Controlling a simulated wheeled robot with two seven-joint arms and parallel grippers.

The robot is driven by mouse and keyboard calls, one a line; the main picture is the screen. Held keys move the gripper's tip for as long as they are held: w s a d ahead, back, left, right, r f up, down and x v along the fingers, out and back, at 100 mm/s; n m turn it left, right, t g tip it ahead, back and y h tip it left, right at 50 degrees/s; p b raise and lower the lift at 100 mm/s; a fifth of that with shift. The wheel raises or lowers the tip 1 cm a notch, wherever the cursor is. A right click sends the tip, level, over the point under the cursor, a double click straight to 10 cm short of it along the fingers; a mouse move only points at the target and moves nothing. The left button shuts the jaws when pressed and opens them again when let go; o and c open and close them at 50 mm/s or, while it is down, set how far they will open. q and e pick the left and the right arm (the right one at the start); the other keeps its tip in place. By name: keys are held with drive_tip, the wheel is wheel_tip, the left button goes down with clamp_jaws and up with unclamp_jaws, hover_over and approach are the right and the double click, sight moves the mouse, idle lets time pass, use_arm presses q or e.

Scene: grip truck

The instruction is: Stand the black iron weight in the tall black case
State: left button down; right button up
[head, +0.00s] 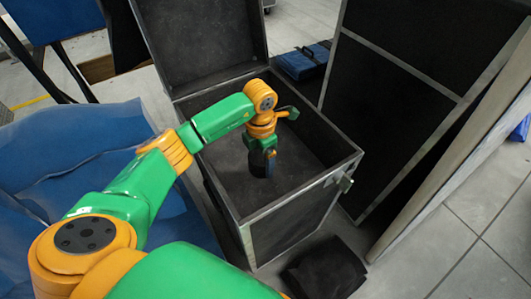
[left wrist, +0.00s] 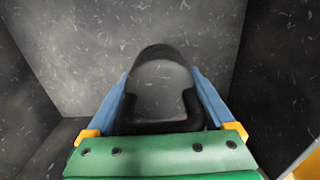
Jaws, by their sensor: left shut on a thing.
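The tall black case (head: 285,222) stands open in the middle of the head view, its lid (head: 205,42) tilted back. My left gripper (head: 262,150) reaches down inside the case mouth. It is shut on the black iron weight (head: 261,165), which hangs below it, dark and small. In the left wrist view the weight (left wrist: 160,127) sits between the two blue fingers of my left gripper (left wrist: 161,102), and the case's grey speckled walls (left wrist: 120,40) surround it. Whether the weight touches the case floor I cannot tell. My right gripper is not in view.
A large black panel with metal edging (head: 395,75) stands close on the right of the case. A blue bag (head: 303,62) lies behind it. A black cloth-like thing (head: 326,270) lies on the floor in front. Blue padded fabric (head: 60,150) fills the left.

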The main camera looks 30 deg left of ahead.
sight(262, 169)
use_arm(q)
drive_tip(key=shift+f, duration=0.9)
wheel_tip(262, 169, down, 3)
drive_tip(key=shift+f+b, duration=0.15)
drive_tip(key=shift+b, duration=0.35)
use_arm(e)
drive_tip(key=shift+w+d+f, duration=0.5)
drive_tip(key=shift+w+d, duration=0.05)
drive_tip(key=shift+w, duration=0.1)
use_arm(q)
unclamp_jaws()
drive_tip(key=shift+f, duration=0.1)
drive_tip(key=shift+r, duration=0.25)
wheel_tip(262, 169, up, 12)
drive_tip(key=shift+f+p, duration=0.1)
drive_tip(key=shift+p, duration=0.9)
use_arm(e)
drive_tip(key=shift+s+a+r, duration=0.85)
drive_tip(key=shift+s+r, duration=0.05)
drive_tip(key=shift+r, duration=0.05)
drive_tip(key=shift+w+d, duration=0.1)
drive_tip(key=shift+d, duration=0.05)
